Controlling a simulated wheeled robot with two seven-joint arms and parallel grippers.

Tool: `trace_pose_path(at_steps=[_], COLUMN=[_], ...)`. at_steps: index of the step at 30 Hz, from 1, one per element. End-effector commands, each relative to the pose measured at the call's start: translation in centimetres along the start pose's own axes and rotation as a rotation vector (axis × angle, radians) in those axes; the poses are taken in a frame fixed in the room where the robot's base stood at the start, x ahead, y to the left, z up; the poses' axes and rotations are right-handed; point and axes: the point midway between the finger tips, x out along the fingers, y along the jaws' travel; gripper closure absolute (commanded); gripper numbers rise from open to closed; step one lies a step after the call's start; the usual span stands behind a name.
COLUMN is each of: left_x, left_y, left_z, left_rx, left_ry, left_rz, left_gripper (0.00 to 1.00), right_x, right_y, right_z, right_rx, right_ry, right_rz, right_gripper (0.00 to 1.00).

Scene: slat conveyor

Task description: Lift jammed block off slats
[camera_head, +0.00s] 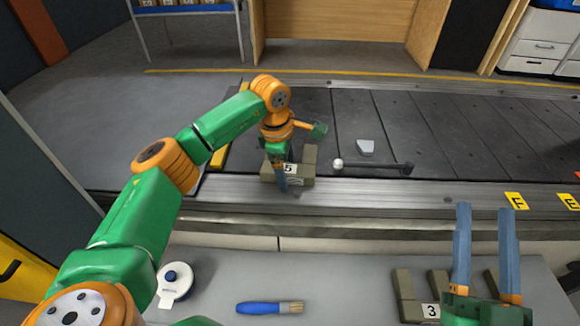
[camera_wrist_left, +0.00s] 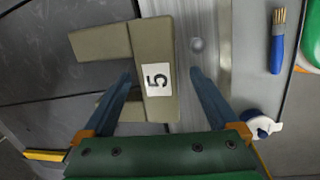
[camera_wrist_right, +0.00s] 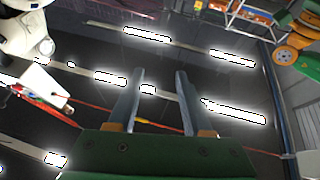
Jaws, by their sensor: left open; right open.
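A khaki block with a white "5" label (camera_head: 302,181) sits at the near edge of the dark slat conveyor, partly over the metal rail. My left gripper (camera_head: 283,186) is at this block, open. In the left wrist view its blue fingers (camera_wrist_left: 162,85) stand on either side of the labelled bar of the block (camera_wrist_left: 158,103), with gaps visible. Part of the block is hidden behind the gripper in the head view. My right gripper (camera_head: 484,210) is open and empty, pointing up above the near table at the right.
A "3" block (camera_head: 430,311), blue-handled brush (camera_head: 268,308) and white tape dispenser (camera_head: 173,283) lie on the near table. A metal rail (camera_head: 400,197) edges the conveyor.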

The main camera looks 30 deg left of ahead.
Motion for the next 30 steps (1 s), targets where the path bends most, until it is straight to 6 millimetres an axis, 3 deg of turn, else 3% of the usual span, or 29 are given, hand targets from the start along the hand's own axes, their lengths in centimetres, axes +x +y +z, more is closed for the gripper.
trace_pose_path(at_steps=[4,11,21,30], left_x=[0.35,0.32,0.31,0.26], left_y=[-0.01,0.00,0.00,0.04], left_z=[0.02,0.03,0.03,0.05], left_rx=[0.001,0.001,0.001,0.001], left_ry=[0.000,-0.001,-0.001,-0.002], left_rz=[0.000,0.000,0.000,0.002], left_gripper=[0.06,0.08,1.00,1.00], right_x=[-0.04,-0.02,-0.02,-0.01], right_y=[-0.12,-0.12,-0.11,-0.11], right_z=[-1.04,-1.17,-1.13,-1.12], right_rx=[0.000,0.000,0.000,-0.001], right_ry=[0.056,0.061,0.059,0.059], right_rz=[-0.003,-0.003,-0.003,-0.003], right_gripper=[0.50,0.50,0.50,0.50])
